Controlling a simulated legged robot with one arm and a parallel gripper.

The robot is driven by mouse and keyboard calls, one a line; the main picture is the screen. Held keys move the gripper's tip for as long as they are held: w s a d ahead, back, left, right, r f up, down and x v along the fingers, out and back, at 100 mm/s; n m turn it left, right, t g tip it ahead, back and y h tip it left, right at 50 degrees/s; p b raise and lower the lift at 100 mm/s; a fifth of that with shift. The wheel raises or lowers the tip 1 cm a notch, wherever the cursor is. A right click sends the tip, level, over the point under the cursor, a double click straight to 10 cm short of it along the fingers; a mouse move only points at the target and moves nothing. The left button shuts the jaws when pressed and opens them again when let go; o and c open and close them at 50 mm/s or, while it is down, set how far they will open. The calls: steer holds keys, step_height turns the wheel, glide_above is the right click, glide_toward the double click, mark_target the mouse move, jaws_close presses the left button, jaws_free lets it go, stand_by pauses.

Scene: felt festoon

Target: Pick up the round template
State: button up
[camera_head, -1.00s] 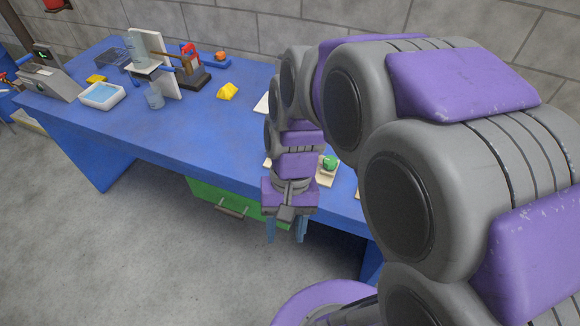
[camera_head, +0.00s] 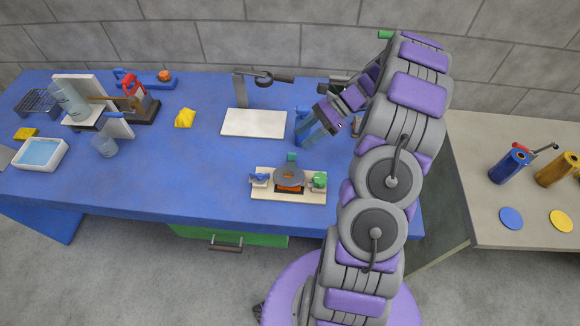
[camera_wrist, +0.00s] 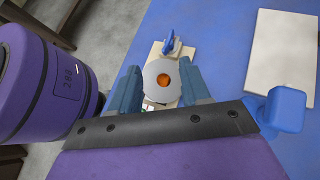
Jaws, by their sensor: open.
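My gripper (camera_head: 308,136) is open and empty above the blue table, behind the board in the head view. In the wrist view, the disc appears between the two blue fingers of my gripper (camera_wrist: 160,68), still apart from them.
A blue clamp (camera_head: 259,179) and a green knob (camera_head: 319,180) flank the disc on the board. A white plate (camera_head: 254,123) lies behind, beside a grey stand (camera_head: 240,88). A yellow piece (camera_head: 185,118) lies to the left. A side table (camera_head: 470,215) stands at right.

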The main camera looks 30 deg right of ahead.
steer(key=d+f+m+t+p, duration=0.1)
steer(key=d+f+m, duration=0.1)
steer(key=d+f, duration=0.1)
steer(key=s+d+f+m+t+p, duration=0.1)
steer(key=d+f+m+t, duration=0.1)
steer(key=d, duration=0.4)
steer(key=s+d+f+m+t+y, duration=0.1)
steer(key=d+f+m+t, duration=0.1)
steer(key=d+f+m, duration=0.1)
steer(key=shift+s+d+f+m+p, duration=0.1)
steer(key=shift+d+f+m+p, duration=0.1)
steer(key=shift+d+f, duration=0.25)
steer(key=shift+s+d+f+m+p, duration=0.1)
steer(key=shift+d+f+m+p, duration=0.15)
steer(key=shift+d, duration=0.4)
steer(key=shift+f, duration=0.2)
steer(key=b, duration=0.2)
glide_toward(290, 168)
steer(key=w, duration=0.1)
steer(key=w+d, duration=0.1)
steer(key=w, duration=0.1)
steer(key=w+f, duration=0.1)
steer(key=shift+w+d, duration=0.2)
steer(key=shift+d, duration=0.05)
steer(key=shift+w+r+x, duration=0.1)
steer(key=shift+w+x, duration=0.05)
steer(key=shift+x, duration=1.5)
steer(key=shift+w+r+x, duration=0.1)
steer(key=shift+r+x, duration=0.05)
steer(key=shift+x, duration=1.5)
